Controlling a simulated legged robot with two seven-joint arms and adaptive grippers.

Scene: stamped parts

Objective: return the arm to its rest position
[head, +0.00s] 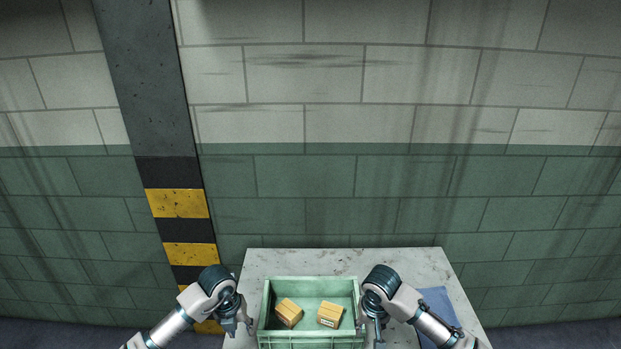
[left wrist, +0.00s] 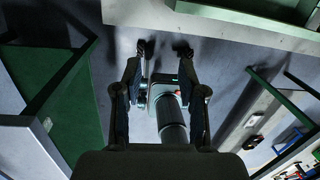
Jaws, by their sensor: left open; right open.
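My left gripper (head: 237,328) hangs just left of the green crate, at the table's left edge. In the left wrist view its fingers (left wrist: 162,95) are apart with nothing between them, and part of my own body shows beyond. My right gripper (head: 378,335) points down just right of the crate, open, with no object visible in it. The green crate (head: 311,340) stands on the table between the two grippers. Two yellow-brown boxes lie in it, a left box (head: 288,312) and a right box (head: 330,315), both apart from the grippers.
The pale, worn table (head: 400,257) is bare behind the crate. A blue mat (head: 438,303) lies at its right, partly behind my right arm. A pillar with yellow and black bands (head: 182,203) and a block wall (head: 400,180) stand behind.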

